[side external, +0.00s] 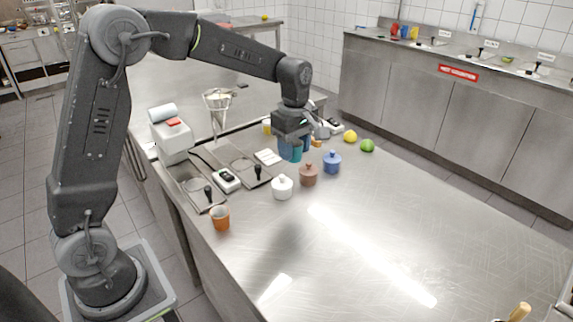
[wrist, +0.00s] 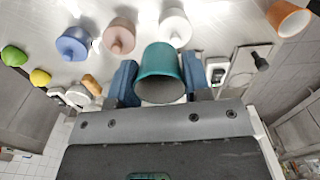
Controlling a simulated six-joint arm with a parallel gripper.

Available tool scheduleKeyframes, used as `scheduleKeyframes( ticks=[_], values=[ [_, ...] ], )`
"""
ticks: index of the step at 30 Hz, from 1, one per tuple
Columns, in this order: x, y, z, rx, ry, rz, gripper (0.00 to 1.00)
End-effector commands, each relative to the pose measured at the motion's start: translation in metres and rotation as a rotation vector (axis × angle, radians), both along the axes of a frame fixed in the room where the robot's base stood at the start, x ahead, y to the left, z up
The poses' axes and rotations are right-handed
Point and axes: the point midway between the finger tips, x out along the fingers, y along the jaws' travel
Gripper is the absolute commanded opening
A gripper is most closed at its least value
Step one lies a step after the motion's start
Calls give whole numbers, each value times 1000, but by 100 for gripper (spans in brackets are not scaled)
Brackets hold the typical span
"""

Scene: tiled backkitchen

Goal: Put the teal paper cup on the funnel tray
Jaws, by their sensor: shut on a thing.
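The teal paper cup (side external: 290,152) hangs in my gripper (side external: 293,145) above the steel counter. In the wrist view the teal cup (wrist: 160,70) sits between the two blue fingers of my gripper (wrist: 158,78), which are shut on it from both sides. A clear funnel (side external: 216,100) stands in a holder at the counter's back left, apart from the cup and to its left. Its lower part is partly hidden behind other items, and I cannot clearly make out the funnel tray.
An orange cup (side external: 220,218) stands near the left edge. A lemon (side external: 350,136) and lime (side external: 367,145) lie farther right.

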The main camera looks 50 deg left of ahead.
Motion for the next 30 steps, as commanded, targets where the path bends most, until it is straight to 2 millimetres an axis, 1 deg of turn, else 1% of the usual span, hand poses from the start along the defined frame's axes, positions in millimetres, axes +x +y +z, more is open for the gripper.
scheduleKeyframes(
  ticks=[1,2,4,9,12,15,19,22,26,30],
  values=[
    [1,16,6,1,-5,28,17],
    [1,26,10,1,-5,45,17],
    [0,53,21,1,-7,94,17],
    [-11,121,48,3,-8,221,17],
    [-21,153,61,3,-7,282,17],
    [-30,175,71,2,-7,326,17],
    [-37,190,76,2,-4,355,17],
    [-38,193,64,1,-1,361,17],
    [-39,192,33,-1,2,360,17],
    [-38,192,-3,-1,1,360,17]
  ],
)
